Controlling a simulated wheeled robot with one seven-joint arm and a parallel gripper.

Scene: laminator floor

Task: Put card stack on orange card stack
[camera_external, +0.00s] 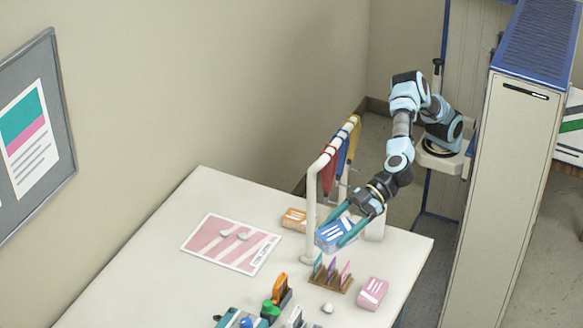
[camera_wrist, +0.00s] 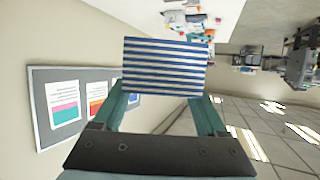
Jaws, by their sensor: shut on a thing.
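My gripper (camera_external: 345,232) is shut on a blue card stack (camera_external: 331,235) with white marks and holds it above the table, beside the white rack post. In the wrist view the held card stack (camera_wrist: 166,66) shows a blue and white striped side between the two teal fingers of my gripper (camera_wrist: 166,88). The orange card stack (camera_external: 294,218) lies on the table to the left of the held stack, behind the white post. I cannot make it out in the wrist view.
A white rack (camera_external: 311,200) with hanging colored lanyards stands close by. A pink card stack (camera_external: 372,293), a wooden card holder (camera_external: 331,280) and a pink poster (camera_external: 231,243) are on the table. Several small items crowd the front. The table's left part is clear.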

